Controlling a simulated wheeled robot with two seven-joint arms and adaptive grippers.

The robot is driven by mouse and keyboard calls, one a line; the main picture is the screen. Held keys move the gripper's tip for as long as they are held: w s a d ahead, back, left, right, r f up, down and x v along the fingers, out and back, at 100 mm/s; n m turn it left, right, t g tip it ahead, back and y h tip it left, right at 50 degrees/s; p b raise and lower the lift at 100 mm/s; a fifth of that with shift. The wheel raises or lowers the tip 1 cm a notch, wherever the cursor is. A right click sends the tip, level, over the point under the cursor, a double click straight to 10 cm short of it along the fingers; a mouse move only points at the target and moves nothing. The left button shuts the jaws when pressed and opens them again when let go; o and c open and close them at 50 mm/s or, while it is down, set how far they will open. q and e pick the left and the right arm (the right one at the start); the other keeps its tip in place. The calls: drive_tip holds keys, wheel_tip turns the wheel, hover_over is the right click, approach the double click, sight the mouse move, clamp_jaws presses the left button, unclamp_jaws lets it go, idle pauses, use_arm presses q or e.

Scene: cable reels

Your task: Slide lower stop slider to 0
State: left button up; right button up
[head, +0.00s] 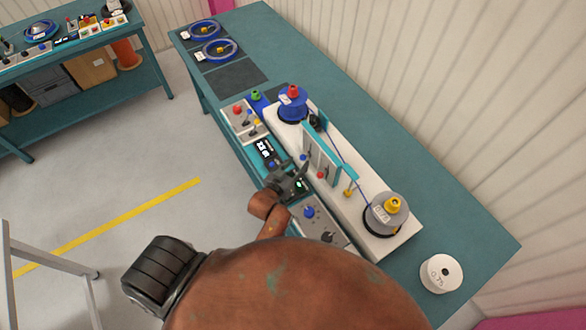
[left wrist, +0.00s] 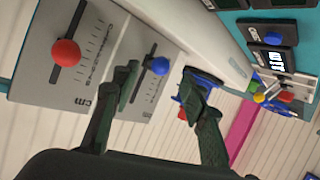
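Two slider panels stand upright on the white machine bed. They show best in the left wrist view: one grey plate has a red slider knob (left wrist: 66,53) and the other has a blue slider knob (left wrist: 160,66), each on a slot with a printed scale. The lettering is too turned and blurred to tell which is the lower stop. In the head view the red knob (head: 320,175) and the blue knob (head: 303,157) are small. My left gripper (head: 292,176) is beside the panels. In the left wrist view its fingers (left wrist: 162,80) are apart, with the blue knob between their tips; contact cannot be told. My right gripper is out of view.
A blue reel (head: 293,104) and a grey reel (head: 386,213) sit at the ends of the bed. A white spool (head: 441,273) stands at right. The table's back strip is clear.

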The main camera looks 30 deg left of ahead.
sight(302, 159)
use_arm(q)
drive_tip(key=shift+x, duration=2)
drive_tip(key=shift+c, duration=1.1)
clamp_jaws()
drive_tip(key=shift+c, duration=2.2)
unclamp_jaws()
clamp_jaws()
drive_tip(key=shift+f, duration=0.2)
